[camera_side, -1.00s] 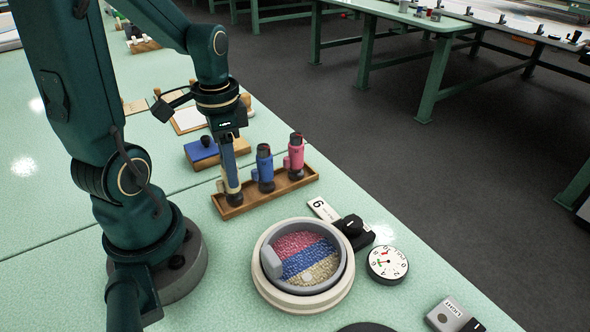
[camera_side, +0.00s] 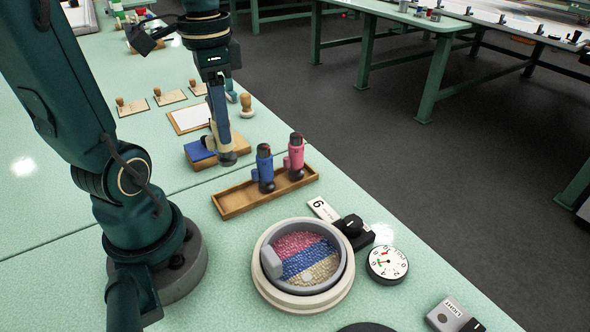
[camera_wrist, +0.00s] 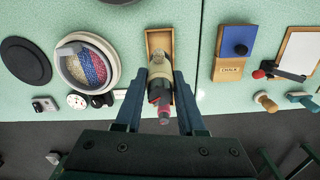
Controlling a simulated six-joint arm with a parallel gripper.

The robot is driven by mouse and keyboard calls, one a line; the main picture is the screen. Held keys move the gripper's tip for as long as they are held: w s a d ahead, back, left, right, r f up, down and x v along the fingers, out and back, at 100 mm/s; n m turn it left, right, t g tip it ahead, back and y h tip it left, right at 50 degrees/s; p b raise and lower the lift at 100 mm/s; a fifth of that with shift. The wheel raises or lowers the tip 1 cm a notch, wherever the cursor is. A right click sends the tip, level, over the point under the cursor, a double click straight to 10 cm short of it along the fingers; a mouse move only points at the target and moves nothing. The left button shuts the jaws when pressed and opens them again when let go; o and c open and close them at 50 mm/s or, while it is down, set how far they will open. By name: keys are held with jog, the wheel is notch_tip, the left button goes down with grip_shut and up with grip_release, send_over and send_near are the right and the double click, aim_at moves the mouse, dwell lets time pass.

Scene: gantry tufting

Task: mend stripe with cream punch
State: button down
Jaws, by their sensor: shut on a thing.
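My gripper (camera_side: 220,112) is shut on the cream punch (camera_wrist: 160,68) and holds it above the wooden tray (camera_side: 236,202). In the side view the fingers mostly hide the punch; its dark lower end (camera_side: 227,159) hangs free. The blue punch (camera_side: 264,165) and pink punch (camera_side: 296,155) stand upright in the tray, whose left end is empty. The round grey hoop (camera_side: 345,262) sits in front of the tray. It holds a pink stripe (camera_side: 296,245), a blue stripe (camera_side: 304,262) and a cream stripe (camera_side: 322,271). A small pale patch shows at the cream stripe's left.
A blue pad on a wooden block (camera_side: 203,151) stands behind the tray. A black clamp (camera_side: 352,227), a number card (camera_side: 323,209) and a dial (camera_side: 387,264) lie right of the hoop. Stamps (camera_side: 247,106) stand farther back. The table edge runs along the right.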

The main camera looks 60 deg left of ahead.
jog(key=c, duration=1.3)
grip_release()
grip_shut()
jog(key=shift+w, duration=0.1)
jog(key=w+d+m, duration=0.3)
jog(key=w+d, duration=0.3)
jog(key=d, duration=0.4)
jog(key=s+d+f+m, duration=0.1)
jog(key=s+d+m, duration=0.15)
jog(key=d, duration=0.35)
jog(key=s+d+f+m, duration=0.1)
jog(key=d+m, duration=0.3)
jog(key=d, duration=0.1)
jog(key=shift+n, duration=0.25)
jog(key=shift+s+d+f, duration=0.1)
jog(key=shift+f, duration=1.4)
jog(key=shift+s+d+f, duration=0.1)
jog(key=shift+f, duration=1.35)
